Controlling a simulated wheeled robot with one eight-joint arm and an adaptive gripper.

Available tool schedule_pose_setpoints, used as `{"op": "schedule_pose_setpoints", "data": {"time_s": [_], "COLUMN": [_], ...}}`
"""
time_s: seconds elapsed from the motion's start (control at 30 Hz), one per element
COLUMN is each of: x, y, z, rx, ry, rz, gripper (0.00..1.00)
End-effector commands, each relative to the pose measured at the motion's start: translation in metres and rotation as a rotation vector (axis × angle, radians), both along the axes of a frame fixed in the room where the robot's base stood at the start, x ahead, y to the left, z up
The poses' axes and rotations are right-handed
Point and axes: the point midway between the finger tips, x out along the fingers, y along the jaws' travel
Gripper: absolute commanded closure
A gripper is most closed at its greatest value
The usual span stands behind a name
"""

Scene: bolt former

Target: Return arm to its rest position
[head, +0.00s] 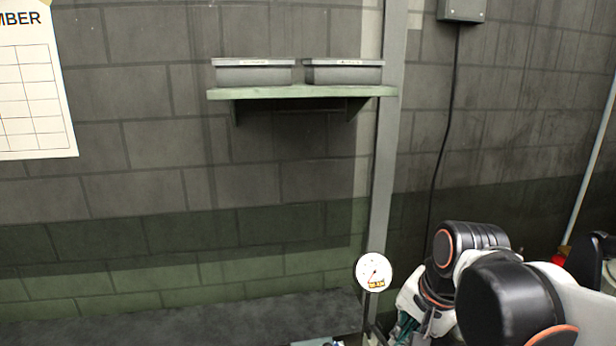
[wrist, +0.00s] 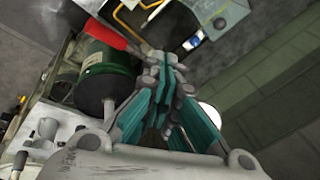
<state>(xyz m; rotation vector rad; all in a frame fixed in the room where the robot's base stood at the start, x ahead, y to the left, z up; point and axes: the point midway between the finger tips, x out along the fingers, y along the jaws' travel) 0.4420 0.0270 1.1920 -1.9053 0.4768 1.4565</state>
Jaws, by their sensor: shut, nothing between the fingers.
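My arm shows at the lower right of the head view, folded in black and white links with orange rings. My gripper (wrist: 163,95) fills the middle of the wrist view, with teal pads and grey linkages. Its fingers are together with nothing between them. In the head view only a teal part of the gripper (head: 404,328) shows at the bottom edge, partly hidden by the arm.
A round white gauge (head: 373,272) stands close left of my arm. A green shelf (head: 300,92) with two grey bins is on the wall. The wrist view shows a red handle (wrist: 108,32) and a dark green cylinder (wrist: 103,75) near the gripper.

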Motion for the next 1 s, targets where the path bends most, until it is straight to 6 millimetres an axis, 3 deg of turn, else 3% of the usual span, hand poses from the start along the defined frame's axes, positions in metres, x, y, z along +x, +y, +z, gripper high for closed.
{"op": "schedule_pose_setpoints", "data": {"time_s": [0.1, 0.4, 0.63, 1.0], "x": [-0.023, -0.063, -0.075, -0.075], "y": [-0.007, -0.022, -0.027, -0.027], "z": [-0.016, -0.046, -0.056, -0.056], "rx": [-0.088, -0.340, -0.446, -0.453], "ry": [-0.090, -0.276, -0.332, -0.336], "rz": [0.155, 0.519, 0.649, 0.656], "gripper": [1.00, 1.00, 1.00, 1.00]}}
